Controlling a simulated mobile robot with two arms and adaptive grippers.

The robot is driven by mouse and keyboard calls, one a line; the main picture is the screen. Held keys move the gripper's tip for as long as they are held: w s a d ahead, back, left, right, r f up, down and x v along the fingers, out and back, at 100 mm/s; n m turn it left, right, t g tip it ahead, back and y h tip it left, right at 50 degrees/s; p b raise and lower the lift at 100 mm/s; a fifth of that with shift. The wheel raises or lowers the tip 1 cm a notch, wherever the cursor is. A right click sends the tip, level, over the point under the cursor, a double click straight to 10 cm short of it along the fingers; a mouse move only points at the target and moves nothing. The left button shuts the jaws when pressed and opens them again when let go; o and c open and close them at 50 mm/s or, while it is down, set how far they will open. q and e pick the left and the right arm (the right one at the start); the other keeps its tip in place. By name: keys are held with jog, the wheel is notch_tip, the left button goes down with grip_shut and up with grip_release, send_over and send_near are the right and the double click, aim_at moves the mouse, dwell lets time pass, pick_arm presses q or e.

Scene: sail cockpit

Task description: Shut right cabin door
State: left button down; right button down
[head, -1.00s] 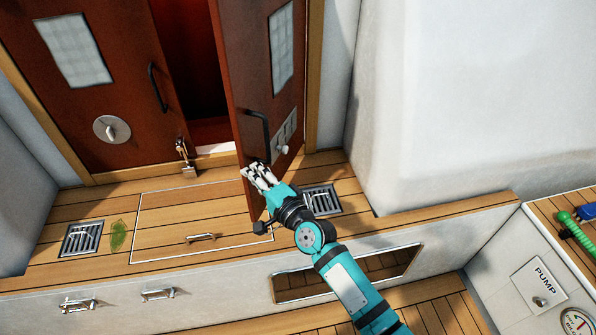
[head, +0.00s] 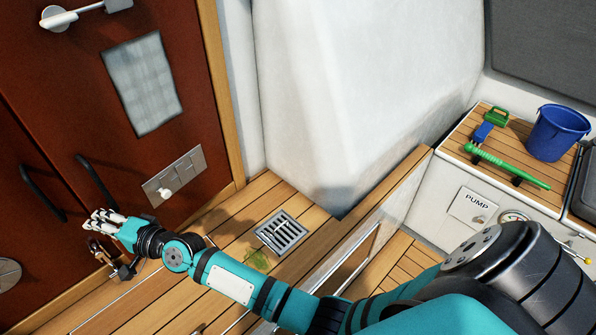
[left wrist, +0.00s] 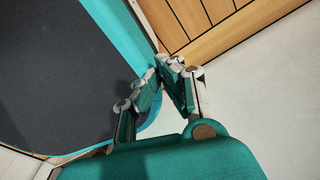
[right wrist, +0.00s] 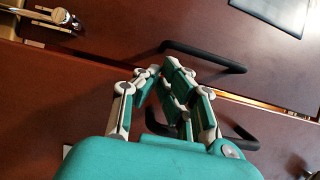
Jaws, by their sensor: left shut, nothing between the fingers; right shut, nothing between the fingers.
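The right cabin door (head: 190,85) is dark red wood with a pale window, a black handle (head: 100,187) and a metal lock plate (head: 173,175). It stands nearly or fully in line with the left cabin door (head: 22,155); the right wrist view shows a thin light seam between the doors. My right gripper (head: 100,218) is shut and empty, at the low part of the right door, below its handle. Whether it touches the wood I cannot tell. My left gripper (left wrist: 168,66) is shut and empty, away from the doors, and only its wrist view shows it.
A brass latch (right wrist: 45,15) is near the doors. A drain grate (head: 282,232) and a leaf (head: 256,259) lie on the wooden step. A white wall (head: 340,100) stands to the right. A blue bucket (head: 558,132) and a green-handled tool (head: 508,166) rest on the right bench.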

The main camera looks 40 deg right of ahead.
pick_arm(q)
jog(key=shift+s+a+f, duration=0.1)
jog(key=shift+a+f, duration=0.2)
jog(key=shift+f, duration=0.05)
pick_arm(e)
jog(key=shift+d+x, duration=0.25)
jog(key=shift+x, duration=0.9)
jog(key=shift+w, duration=0.1)
